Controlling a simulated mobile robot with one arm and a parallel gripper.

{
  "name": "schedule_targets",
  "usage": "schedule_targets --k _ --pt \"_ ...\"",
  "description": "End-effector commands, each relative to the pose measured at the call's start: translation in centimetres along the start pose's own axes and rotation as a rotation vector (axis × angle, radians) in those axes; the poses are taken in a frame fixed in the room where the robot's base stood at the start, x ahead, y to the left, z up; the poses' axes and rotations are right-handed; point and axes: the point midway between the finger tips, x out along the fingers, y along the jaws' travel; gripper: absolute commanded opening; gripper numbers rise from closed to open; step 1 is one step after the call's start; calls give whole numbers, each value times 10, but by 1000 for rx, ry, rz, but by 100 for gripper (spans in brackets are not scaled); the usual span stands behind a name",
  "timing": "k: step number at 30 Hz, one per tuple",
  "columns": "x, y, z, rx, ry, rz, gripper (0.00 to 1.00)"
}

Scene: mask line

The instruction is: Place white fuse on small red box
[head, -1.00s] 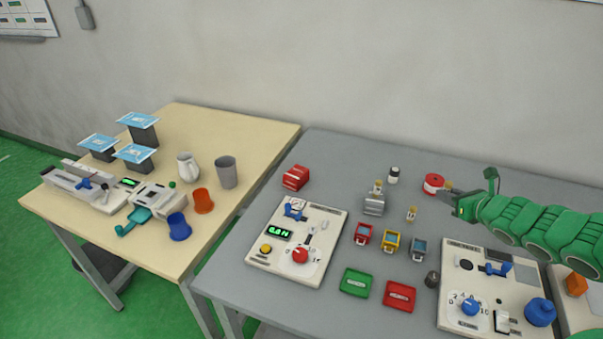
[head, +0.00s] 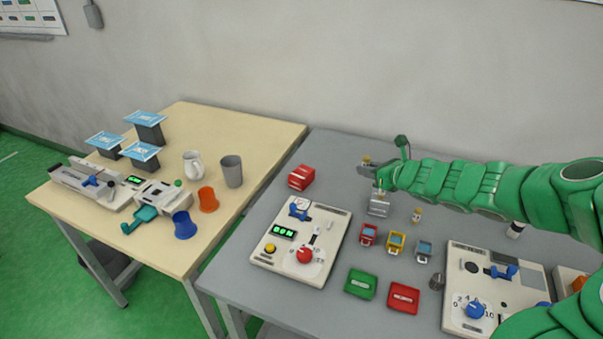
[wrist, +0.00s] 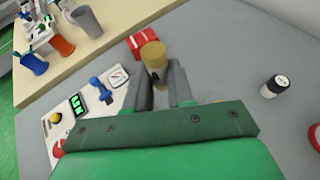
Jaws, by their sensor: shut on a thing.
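My gripper (head: 366,167) is shut on a fuse (wrist: 153,56), of which mainly the tan-gold end cap shows in the wrist view; its body is mostly hidden between the fingers. The gripper is above the back of the grey table. A small red box (head: 301,177) with a pale label stands at the table's back left, left of the gripper and apart from it. It also shows in the wrist view (wrist: 142,42), just beyond the held fuse. Another fuse (head: 416,215) stands on the table, below my arm in the head view.
A grey metal block (head: 379,206) stands below the gripper. A control panel (head: 325,222) lies in front of the red box. Small red (head: 368,235), yellow (head: 395,244) and grey bins, plus flat green (head: 360,284) and red cases (head: 404,297), lie nearer. A wooden table (head: 260,127) adjoins left.

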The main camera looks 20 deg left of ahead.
Motion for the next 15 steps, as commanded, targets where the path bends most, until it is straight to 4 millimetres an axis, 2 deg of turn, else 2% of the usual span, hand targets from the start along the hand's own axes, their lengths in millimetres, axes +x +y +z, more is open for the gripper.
schedule_targets --k 6,15 --pt "34 43 23 -26 -4 61 0" --pt "70 97 48 -53 -9 131 0"
